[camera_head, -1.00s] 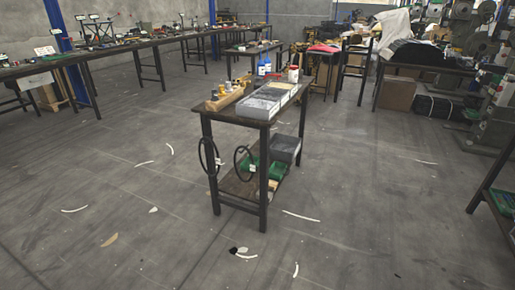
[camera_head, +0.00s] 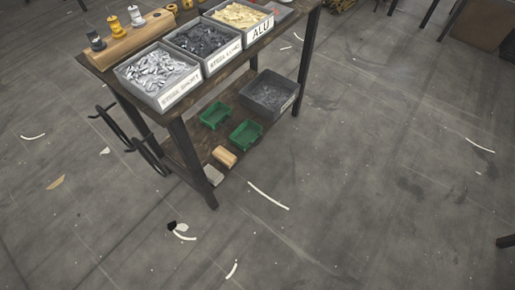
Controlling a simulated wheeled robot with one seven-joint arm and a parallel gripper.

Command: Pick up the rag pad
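No item is plainly marked as the rag pad, and I cannot tell for sure which one it is. Small pieces that could be it are a tan block (camera_head: 224,156) and a pale grey block (camera_head: 213,175) on the lower shelf near the table's front leg. A small black-and-white piece (camera_head: 178,228) and a flat tan scrap (camera_head: 55,182) lie on the floor. My gripper is not in view.
A dark table (camera_head: 239,66) holds labelled bins of rivets, including a short-steel bin (camera_head: 158,75), and a wooden spool rack. Its lower shelf holds green trays (camera_head: 246,133) and a grey bin (camera_head: 270,95). Black hoops (camera_head: 150,158) hang at its left. Open floor surrounds it.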

